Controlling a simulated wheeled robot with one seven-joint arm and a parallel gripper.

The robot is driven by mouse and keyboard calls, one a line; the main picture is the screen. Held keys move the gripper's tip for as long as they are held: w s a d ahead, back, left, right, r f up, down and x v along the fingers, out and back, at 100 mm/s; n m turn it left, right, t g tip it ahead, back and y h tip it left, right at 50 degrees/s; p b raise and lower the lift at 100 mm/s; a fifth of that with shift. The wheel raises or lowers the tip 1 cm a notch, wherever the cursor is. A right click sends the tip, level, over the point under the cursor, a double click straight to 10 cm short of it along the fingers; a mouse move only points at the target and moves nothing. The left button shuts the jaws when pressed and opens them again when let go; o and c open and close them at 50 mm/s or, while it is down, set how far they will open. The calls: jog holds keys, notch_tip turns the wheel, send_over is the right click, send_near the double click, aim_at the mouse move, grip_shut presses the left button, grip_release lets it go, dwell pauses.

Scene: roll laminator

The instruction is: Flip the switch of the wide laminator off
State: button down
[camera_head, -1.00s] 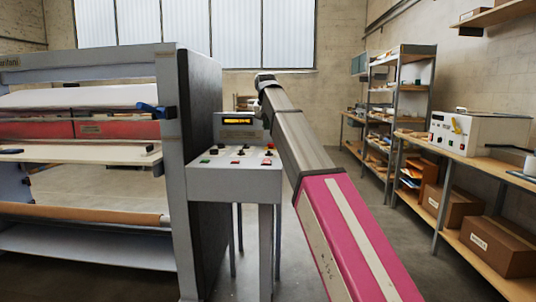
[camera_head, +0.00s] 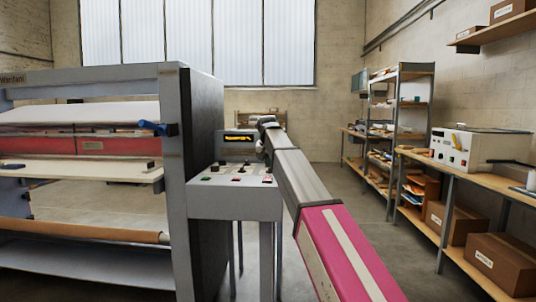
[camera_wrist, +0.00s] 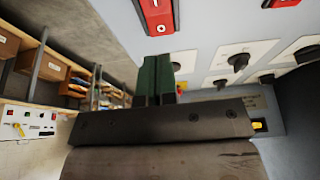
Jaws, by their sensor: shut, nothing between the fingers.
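The wide laminator (camera_head: 178,120) is the large grey machine at the left of the head view, with red rollers. Its control panel (camera_head: 235,205) juts out from its right side, with knobs, buttons and a small lit display (camera_head: 238,138). My gripper (camera_wrist: 157,65) has green fingers held together, empty, close to the panel below that red switch in the picture. Contact cannot be told. In the head view my arm hides the fingertips and the panel's right edge.
A smaller white device (camera_head: 480,148) with its own controls stands on the wooden bench (camera_head: 475,180) at the right. Shelves (camera_head: 400,110) stand behind it, and brown boxes (camera_head: 500,262) lie below. Open floor lies between panel and bench.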

aim_at(269, 177)
jog(key=x, duration=0.4)
jog(key=shift+s+f, duration=0.15)
jog(key=shift+s, duration=0.2)
jog(key=shift+w+f, duration=0.2)
jog(key=shift+f, duration=0.3)
jog(key=shift+s, duration=0.15)
